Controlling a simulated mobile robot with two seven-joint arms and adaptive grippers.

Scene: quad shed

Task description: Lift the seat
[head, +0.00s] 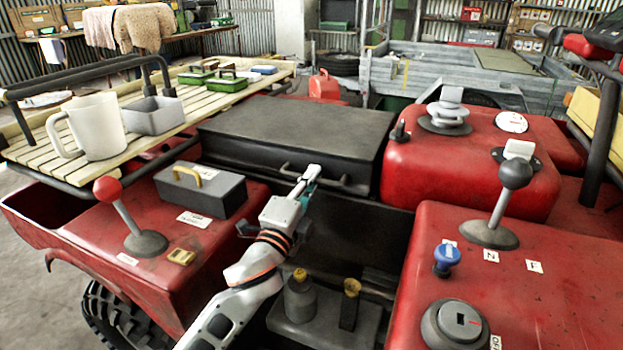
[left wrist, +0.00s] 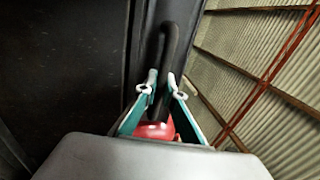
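The seat (head: 295,128) is a wide black pad between the red body panels. It looks roughly level. A dark bar handle (head: 330,183) runs along its front edge; the handle also shows in the left wrist view (left wrist: 172,42). My right gripper is not in view.
A red-knobbed lever (head: 108,190) and grey box (head: 200,190) stand left. A black-knobbed lever (head: 515,175) stands right. A slatted rack (head: 40,150) carries a white mug (head: 95,128).

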